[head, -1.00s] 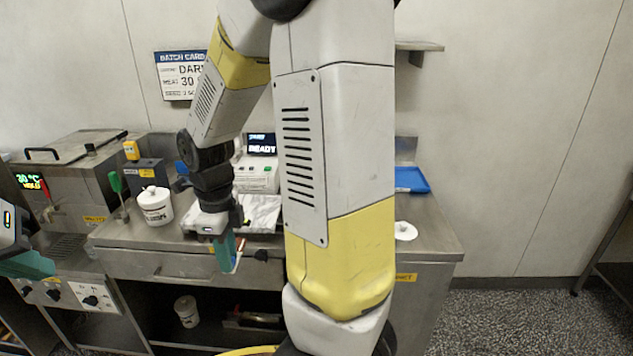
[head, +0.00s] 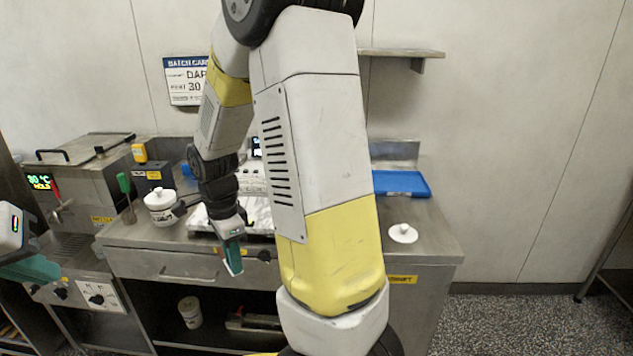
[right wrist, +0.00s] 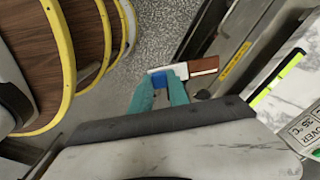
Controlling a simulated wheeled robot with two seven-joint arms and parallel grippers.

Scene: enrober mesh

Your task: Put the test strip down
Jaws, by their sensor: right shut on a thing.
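In the right wrist view, the teal fingers of my right gripper (right wrist: 160,90) are shut on the test strip (right wrist: 203,66). The strip is pale with a brown end that sticks out to the right, and a blue piece shows between the fingers.
A marble slab (head: 262,214) lies on the steel bench behind my right gripper. A white tub (head: 160,208) stands left of it. A blue tray (head: 402,184) and a white round dish (head: 403,234) sit at the bench's right. A heated machine (head: 80,175) stands at left.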

